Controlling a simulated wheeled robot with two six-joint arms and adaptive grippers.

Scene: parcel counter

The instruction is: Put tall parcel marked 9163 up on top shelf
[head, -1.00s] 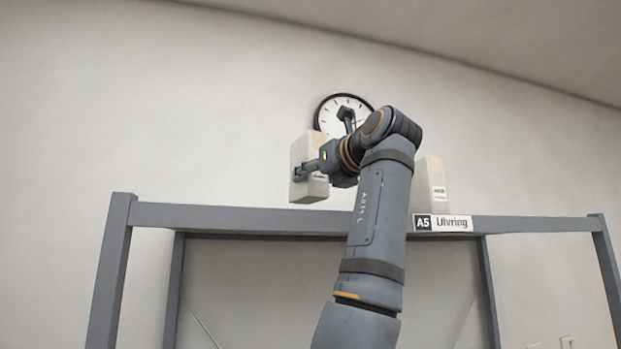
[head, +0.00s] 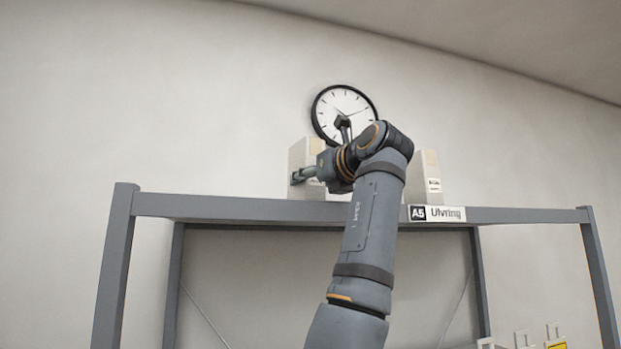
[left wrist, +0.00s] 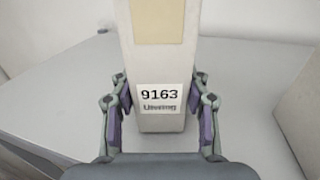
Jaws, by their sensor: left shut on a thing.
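The tall pale parcel (head: 302,157) stands upright at the top shelf (head: 250,206), left of my left wrist in the head view. In the left wrist view the parcel (left wrist: 160,65) carries a label reading 9163, with a tan patch above it. My left gripper (left wrist: 160,108) is shut on it, one finger on each side of the label. The parcel's lower end looks level with the shelf surface; whether it bears its full weight there I cannot tell. In the head view my left gripper (head: 306,173) is partly hidden. My right gripper is not in view.
Another pale parcel (head: 431,172) stands on the top shelf to the right, above the sign A5 Ulvring (head: 437,213). A box edge also shows at the right in the left wrist view (left wrist: 301,105). A round clock (head: 343,103) hangs on the wall behind.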

